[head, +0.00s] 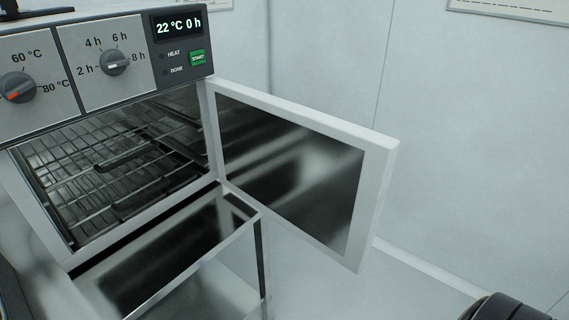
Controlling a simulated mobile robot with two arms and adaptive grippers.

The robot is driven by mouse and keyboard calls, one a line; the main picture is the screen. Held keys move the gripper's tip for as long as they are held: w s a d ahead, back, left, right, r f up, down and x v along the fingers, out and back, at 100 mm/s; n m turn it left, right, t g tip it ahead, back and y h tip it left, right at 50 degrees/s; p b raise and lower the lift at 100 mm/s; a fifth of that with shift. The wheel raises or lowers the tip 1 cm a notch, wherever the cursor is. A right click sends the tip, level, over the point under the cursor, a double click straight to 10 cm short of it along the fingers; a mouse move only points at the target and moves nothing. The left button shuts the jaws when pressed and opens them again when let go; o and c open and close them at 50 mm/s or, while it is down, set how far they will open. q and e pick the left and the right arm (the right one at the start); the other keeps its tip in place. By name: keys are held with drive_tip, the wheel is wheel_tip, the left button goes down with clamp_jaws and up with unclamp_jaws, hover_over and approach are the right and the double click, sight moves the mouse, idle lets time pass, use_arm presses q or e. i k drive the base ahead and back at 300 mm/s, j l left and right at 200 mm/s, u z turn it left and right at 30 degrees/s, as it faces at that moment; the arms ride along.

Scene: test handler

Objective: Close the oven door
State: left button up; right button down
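The oven (105,75) stands at the left, with knobs and a display panel along its top front. Its door (378,190) is a white frame around a dark glass pane. The door stands wide open, hinged at the right side of the opening and swung out to the right. Inside the oven cavity, wire racks (75,180) show. A dark rounded part at the bottom right corner seems to be part of my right arm. Neither gripper's fingers show in this view.
Below the oven is a metal-framed stand (215,272) with a dark top. White walls (470,130) close off the back and right. The floor right of the door looks clear. A green START button (197,57) sits on the panel.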

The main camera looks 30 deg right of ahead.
sight(325, 179)
drive_tip(key=l+u, duration=0.2)
drive_tip(key=l, duration=0.35)
drive_tip(key=l+u, duration=0.15)
drive_tip(key=l, duration=0.4)
drive_tip(key=l+u, duration=0.2)
drive_tip(key=l, duration=0.35)
drive_tip(key=l+u, duration=0.15)
drive_tip(key=l, duration=0.45)
drive_tip(key=k+l+u, duration=0.2)
drive_tip(key=l, duration=0.3)
drive_tip(key=l+u, duration=0.2)
drive_tip(key=l, duration=0.35)
